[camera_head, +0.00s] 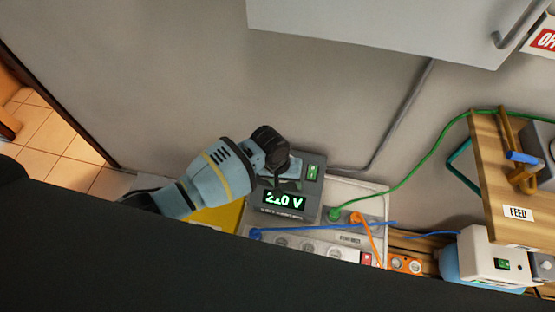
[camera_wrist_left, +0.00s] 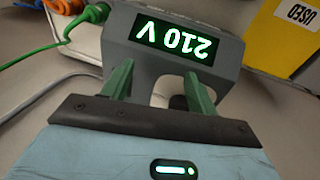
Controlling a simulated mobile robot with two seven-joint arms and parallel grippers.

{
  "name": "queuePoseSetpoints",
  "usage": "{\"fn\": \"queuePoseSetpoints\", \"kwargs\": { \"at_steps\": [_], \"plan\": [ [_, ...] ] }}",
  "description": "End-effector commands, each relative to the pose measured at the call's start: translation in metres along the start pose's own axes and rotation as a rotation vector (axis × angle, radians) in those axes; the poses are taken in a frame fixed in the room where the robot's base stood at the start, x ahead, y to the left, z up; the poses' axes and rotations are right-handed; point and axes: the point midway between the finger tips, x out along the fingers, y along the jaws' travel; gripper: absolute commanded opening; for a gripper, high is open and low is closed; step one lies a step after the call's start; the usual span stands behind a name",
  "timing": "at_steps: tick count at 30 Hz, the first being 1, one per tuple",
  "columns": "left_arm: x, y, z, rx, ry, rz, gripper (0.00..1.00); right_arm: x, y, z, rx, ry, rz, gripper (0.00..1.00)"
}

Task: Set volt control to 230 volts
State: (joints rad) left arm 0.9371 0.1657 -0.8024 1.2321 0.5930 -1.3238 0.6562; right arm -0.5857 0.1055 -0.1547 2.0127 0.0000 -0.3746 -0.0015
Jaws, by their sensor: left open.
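The volt control unit (camera_head: 302,210) is a dark grey box with a lit green display (camera_head: 284,201). In the left wrist view the display (camera_wrist_left: 176,38) appears upside down and reads 210 V; in the head view its middle digit is hard to read. My right gripper is not in view.
Green, orange and blue cables run from the white panel (camera_head: 375,204) beside the unit. A yellow bin (camera_head: 217,217) marked USED in the left wrist view stands at the left. A wooden board (camera_head: 490,165) stands at the right. A white cabinet (camera_head: 380,25) hangs above.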

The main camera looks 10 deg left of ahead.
Motion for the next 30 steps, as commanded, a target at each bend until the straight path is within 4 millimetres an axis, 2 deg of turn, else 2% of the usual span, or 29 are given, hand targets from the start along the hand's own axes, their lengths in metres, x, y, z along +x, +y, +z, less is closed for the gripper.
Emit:
{"fn": "queuePoseSetpoints", "kwargs": {
  "at_steps": [1,6,10,15,20,23,30],
  "plan": [
    [-0.006,-0.005,-0.016,-0.013,-0.008,-0.036,0.59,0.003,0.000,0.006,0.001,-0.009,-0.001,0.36],
    [-0.035,-0.019,-0.052,-0.069,-0.037,-0.139,0.59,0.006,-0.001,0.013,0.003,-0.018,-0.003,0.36],
    [-0.051,-0.027,-0.069,-0.102,-0.047,-0.189,0.59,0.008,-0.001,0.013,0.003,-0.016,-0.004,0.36],
    [-0.061,-0.031,-0.076,-0.122,-0.051,-0.215,0.59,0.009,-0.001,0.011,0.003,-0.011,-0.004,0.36],
    [-0.060,-0.031,-0.077,-0.123,-0.051,-0.215,0.59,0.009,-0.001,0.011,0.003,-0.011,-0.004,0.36],
    [-0.053,-0.032,-0.076,-0.122,-0.052,-0.215,0.59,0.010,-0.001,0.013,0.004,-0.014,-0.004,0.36],
    [-0.019,-0.040,-0.073,-0.122,-0.054,-0.215,0.59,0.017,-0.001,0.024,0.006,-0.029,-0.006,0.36]
  ]
}}
